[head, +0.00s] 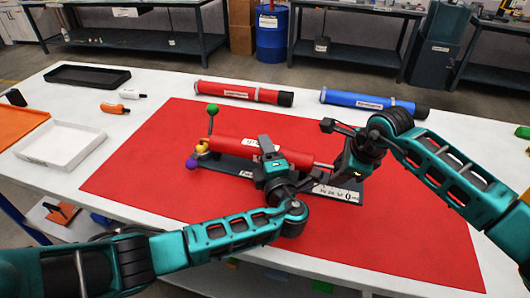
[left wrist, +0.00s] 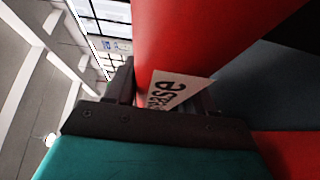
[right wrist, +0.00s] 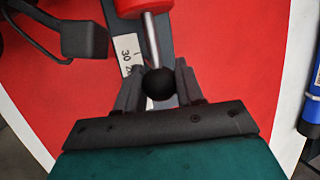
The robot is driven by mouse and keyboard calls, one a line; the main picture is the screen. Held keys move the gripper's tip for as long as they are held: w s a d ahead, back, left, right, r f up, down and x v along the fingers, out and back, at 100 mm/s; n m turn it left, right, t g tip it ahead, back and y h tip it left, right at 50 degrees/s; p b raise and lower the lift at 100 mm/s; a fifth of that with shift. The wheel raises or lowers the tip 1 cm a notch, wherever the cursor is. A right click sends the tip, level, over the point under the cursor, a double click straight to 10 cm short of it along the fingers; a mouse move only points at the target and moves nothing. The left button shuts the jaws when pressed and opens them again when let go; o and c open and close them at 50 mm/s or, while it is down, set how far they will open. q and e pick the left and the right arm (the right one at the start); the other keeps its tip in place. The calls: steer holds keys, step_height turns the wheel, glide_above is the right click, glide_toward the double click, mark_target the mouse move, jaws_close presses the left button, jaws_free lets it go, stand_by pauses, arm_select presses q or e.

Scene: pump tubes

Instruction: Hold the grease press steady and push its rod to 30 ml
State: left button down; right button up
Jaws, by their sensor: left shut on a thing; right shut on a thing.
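The grease press has a red barrel (head: 232,150) lying on a dark base on the red mat (head: 130,175). My left gripper (head: 268,158) is shut on the barrel near its middle; the left wrist view shows the red barrel (left wrist: 190,40) between the fingers beside a white "grease" label (left wrist: 178,92). My right gripper (right wrist: 155,85) is shut on the black ball knob (right wrist: 159,84) at the end of the silver rod (right wrist: 151,40). The rod sticks out of the barrel's right end. A white scale (right wrist: 128,52) with "30" lies beside the rod, partly hidden by the gripper.
A red tube (head: 240,92) and a blue tube (head: 372,104) lie behind the mat. A black tray (head: 88,76), a white tray (head: 60,146) and an orange tray (head: 18,124) are at left, with small bottles nearby.

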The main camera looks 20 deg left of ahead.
arm_select(q)
steer(key=shift+d, duration=0.2)
arm_select(e)
steer(key=shift+a, duration=0.5)
arm_select(q)
steer(key=shift+a, duration=0.1)
arm_select(e)
steer(key=shift+d, duration=0.3)
arm_select(q)
steer(key=shift+a, duration=0.1)
arm_select(e)
steer(key=o, duration=1.2)
steer(key=shift+o, duration=0.2)
steer(key=shift+d+r, duration=0.1)
steer(key=v, duration=0.6)
steer(key=shift+r, duration=0.35)
steer(key=shift+s+d, duration=0.15)
arm_select(q)
steer(key=shift+c, duration=1.5)
jaws_free()
